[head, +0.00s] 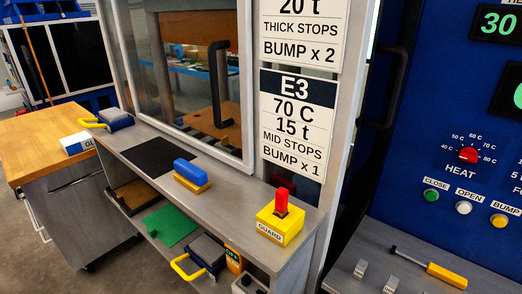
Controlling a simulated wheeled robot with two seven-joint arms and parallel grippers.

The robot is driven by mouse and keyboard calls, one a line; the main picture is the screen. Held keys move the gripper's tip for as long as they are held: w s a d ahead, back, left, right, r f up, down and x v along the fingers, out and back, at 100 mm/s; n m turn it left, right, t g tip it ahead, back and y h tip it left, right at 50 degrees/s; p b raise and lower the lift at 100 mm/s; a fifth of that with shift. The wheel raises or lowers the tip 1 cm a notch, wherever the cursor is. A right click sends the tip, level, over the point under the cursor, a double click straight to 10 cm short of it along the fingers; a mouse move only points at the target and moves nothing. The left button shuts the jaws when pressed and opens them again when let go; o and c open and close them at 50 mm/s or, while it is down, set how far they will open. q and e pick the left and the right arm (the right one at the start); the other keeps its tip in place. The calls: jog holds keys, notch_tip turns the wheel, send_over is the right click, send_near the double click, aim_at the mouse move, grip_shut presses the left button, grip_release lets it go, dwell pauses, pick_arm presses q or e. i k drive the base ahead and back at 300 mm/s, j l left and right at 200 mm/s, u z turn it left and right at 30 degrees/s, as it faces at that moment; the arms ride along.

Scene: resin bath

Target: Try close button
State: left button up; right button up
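The close button (431,195) is a small green round button under a CLOSE label on the blue control panel (405,150) at the right. A white OPEN button (463,208) and a yellow-orange BUMP button (499,221) sit to its right. A yellow block marked GUARD (280,224) stands on the grey ledge (235,195) with a red piece (282,198) upright in it. Neither of my grippers shows in the head view.
A red HEAT knob (468,155) is above the buttons. A yellow-handled tool (446,275) lies on the grey shelf below. A blue and yellow block (191,174) and a black mat (156,157) are on the ledge. A wooden-topped cabinet (38,135) stands left.

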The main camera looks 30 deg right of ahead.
aim_at(430, 195)
jog(key=z, duration=2.5)
